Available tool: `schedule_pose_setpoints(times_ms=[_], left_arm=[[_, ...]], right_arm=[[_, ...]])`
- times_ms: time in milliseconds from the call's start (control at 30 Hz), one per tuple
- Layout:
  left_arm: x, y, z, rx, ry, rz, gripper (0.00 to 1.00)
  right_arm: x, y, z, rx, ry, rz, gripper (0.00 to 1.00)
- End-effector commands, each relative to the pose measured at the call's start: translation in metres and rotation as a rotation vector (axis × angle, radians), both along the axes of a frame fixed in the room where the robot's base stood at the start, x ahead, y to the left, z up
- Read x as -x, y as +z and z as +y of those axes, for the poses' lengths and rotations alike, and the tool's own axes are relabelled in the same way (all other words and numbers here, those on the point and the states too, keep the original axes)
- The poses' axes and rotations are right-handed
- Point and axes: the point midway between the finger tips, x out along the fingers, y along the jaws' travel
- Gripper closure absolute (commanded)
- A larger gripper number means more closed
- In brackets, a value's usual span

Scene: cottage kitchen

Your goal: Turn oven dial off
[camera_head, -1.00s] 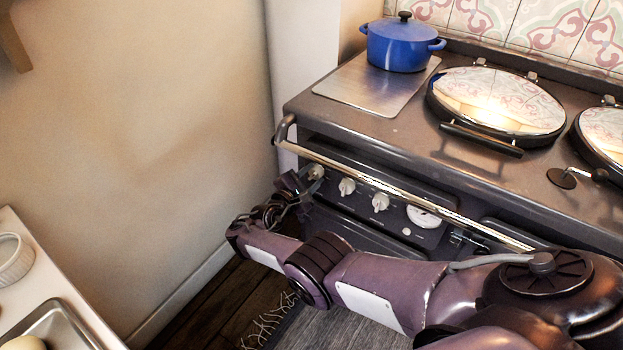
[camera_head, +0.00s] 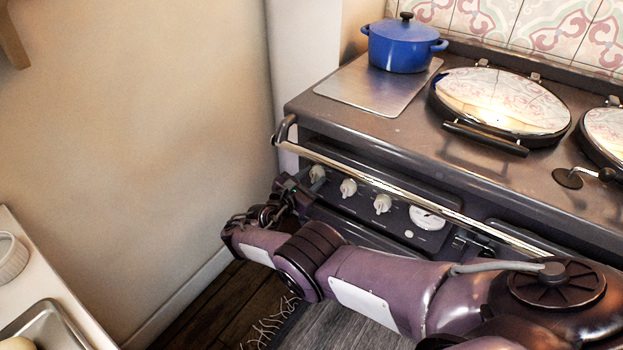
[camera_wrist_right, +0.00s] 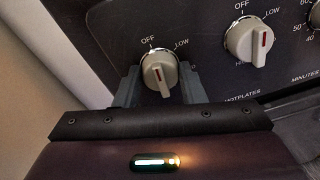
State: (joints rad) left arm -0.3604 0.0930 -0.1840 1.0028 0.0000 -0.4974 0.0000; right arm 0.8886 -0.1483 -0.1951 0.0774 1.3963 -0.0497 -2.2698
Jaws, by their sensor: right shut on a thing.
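The leftmost cream dial (camera_head: 317,173) sits on the dark front panel of the range, under the chrome rail. My right gripper (camera_head: 293,186) is at this dial, at the left end of the panel. In the right wrist view, the gripper's two grey fingers are on either side of the dial (camera_wrist_right: 159,72) and shut on it. The dial's raised grip with a red mark lies nearly upright, its upper end toward the word OFF; LOW is printed to the right. My left gripper is not in view.
A blue pot (camera_head: 402,48) stands on the range top. The wall (camera_head: 150,130) is close on the left.

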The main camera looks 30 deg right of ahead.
Motion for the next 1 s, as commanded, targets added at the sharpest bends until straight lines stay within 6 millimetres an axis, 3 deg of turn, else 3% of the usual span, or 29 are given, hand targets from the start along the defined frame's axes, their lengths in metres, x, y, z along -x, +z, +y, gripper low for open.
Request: schedule_pose_setpoints(times_ms=[267, 300, 467, 767, 1000], left_arm=[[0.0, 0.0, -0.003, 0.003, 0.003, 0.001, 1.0], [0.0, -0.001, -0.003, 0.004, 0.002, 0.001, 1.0], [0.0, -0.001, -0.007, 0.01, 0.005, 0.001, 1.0], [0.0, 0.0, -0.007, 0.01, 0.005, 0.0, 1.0], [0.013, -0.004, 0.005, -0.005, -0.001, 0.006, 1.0]], right_arm=[[0.001, -0.001, 0.001, -0.003, 0.0, 0.001, 0.86], [0.001, -0.001, 0.0, -0.003, 0.0, 0.001, 0.61], [0.0, -0.001, 0.0, -0.002, 0.0, 0.001, 0.42], [0.001, 0.0, 0.002, -0.001, 0.0, -0.001, 0.42], [0.01, 0.003, 0.028, -0.005, 0.0, 0.0, 0.42]])
